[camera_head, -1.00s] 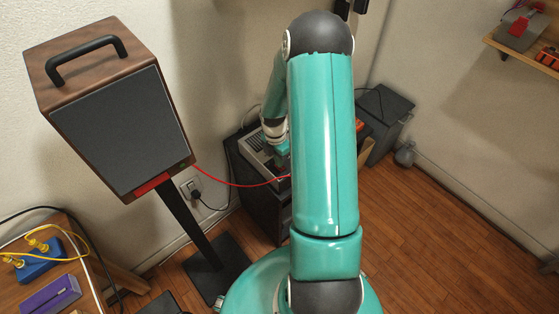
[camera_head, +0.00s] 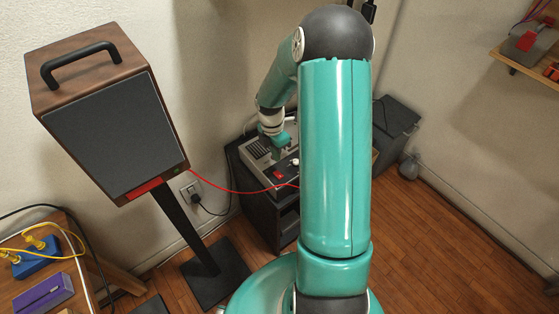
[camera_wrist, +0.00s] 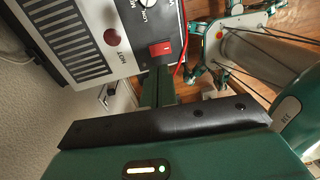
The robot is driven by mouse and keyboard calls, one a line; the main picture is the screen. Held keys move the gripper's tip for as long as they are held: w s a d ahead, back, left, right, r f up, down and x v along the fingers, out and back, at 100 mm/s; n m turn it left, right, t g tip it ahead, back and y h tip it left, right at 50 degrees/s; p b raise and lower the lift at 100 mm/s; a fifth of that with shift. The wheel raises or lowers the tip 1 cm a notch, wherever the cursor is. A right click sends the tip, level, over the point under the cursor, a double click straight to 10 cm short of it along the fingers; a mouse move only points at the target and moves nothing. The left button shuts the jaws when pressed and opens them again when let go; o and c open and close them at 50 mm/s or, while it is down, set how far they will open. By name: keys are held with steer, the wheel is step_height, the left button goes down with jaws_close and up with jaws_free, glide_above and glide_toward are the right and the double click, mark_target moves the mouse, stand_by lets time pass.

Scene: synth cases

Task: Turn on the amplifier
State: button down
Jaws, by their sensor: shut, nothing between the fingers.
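The amplifier (camera_head: 257,148) is a pale grey box with dark vent slots, on a dark cabinet. The wrist view shows its panel (camera_wrist: 127,63) close up, with a red rocker switch (camera_wrist: 160,48), a dark red round part (camera_wrist: 112,37) and a white knob (camera_wrist: 146,4). The red switch also shows in the head view (camera_head: 279,175). My gripper (camera_wrist: 158,72) is shut and empty. In the wrist view its fingertips appear just below the red switch; I cannot tell whether they touch. In the head view the gripper (camera_head: 284,139) is over the amplifier, its tips unclear.
A wooden speaker (camera_head: 115,120) on a black stand (camera_head: 190,230) is at left, linked to the amplifier by a red cable (camera_head: 225,188). A wall socket (camera_head: 192,190) is behind. A bench (camera_head: 75,290) holds a purple box (camera_head: 43,293). Open wooden floor (camera_head: 450,240) is at right.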

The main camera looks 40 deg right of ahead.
step_height(320, 180, up, 7)
steer(key=shift+w+f, duration=0.15)
steer(key=shift+w, duration=0.3)
steer(key=shift+s+d, duration=0.1)
steer(key=shift+s, duration=0.05)
